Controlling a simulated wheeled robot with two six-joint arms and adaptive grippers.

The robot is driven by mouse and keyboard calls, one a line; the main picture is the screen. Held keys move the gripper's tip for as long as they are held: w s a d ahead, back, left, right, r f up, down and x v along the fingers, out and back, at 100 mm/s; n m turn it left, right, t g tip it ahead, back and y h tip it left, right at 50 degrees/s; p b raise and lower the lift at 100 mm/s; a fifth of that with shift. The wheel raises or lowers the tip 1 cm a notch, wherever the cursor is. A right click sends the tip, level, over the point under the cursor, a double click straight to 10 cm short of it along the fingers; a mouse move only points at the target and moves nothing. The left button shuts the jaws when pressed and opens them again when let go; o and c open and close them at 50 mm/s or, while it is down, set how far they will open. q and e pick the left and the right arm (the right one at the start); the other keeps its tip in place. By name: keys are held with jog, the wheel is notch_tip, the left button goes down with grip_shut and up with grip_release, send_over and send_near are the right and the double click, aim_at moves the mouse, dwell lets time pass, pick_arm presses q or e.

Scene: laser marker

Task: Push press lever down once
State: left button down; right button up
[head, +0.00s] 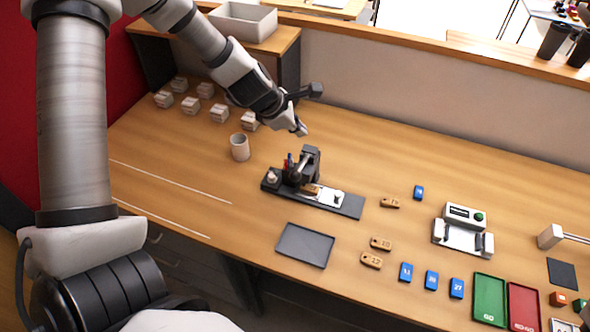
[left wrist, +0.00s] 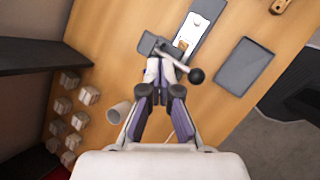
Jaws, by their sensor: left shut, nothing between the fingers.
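The press (head: 310,160) is a dark upright unit on a dark base plate with a light bed, in the middle of the bench. Its lever is a grey bar with a black ball knob (left wrist: 196,75), clear in the left wrist view. A small wooden tag (head: 310,189) lies on the bed under the press head. My left gripper (head: 300,131) is shut and empty, above and behind the press in the head view. In the left wrist view its fingertips (left wrist: 166,73) appear just left of the knob; I cannot tell whether they touch the lever. My right gripper is out of view.
A white cup (head: 240,147) and several small pale blocks (head: 190,105) stand left of the press. A grey tray (head: 305,246) lies in front. Wooden tags, blue tags, a white device (head: 463,230) and green and red trays (head: 490,300) lie to the right.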

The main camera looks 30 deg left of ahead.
pick_arm(q)
jog(key=shift+w+d+f, duration=0.15)
jog(key=shift+d, duration=0.05)
jog(key=b, duration=0.7)
send_near(302, 165)
jog(key=shift+w+d+f, duration=0.45)
jog(key=shift+d, duration=0.15)
jog(key=shift+w+d+f, duration=0.4)
jog(key=shift+w+d, duration=0.05)
jog(key=shift+d, duration=0.1)
jog(key=shift+s+f+b, duration=0.15)
jog(key=shift+f+b, duration=0.15)
jog(key=shift+b, duration=0.1)
jog(key=shift+r, duration=0.1)
jog(key=shift+s+f+b, duration=0.15)
jog(key=shift+f+b, duration=0.2)
jog(key=shift+f, duration=0.05)
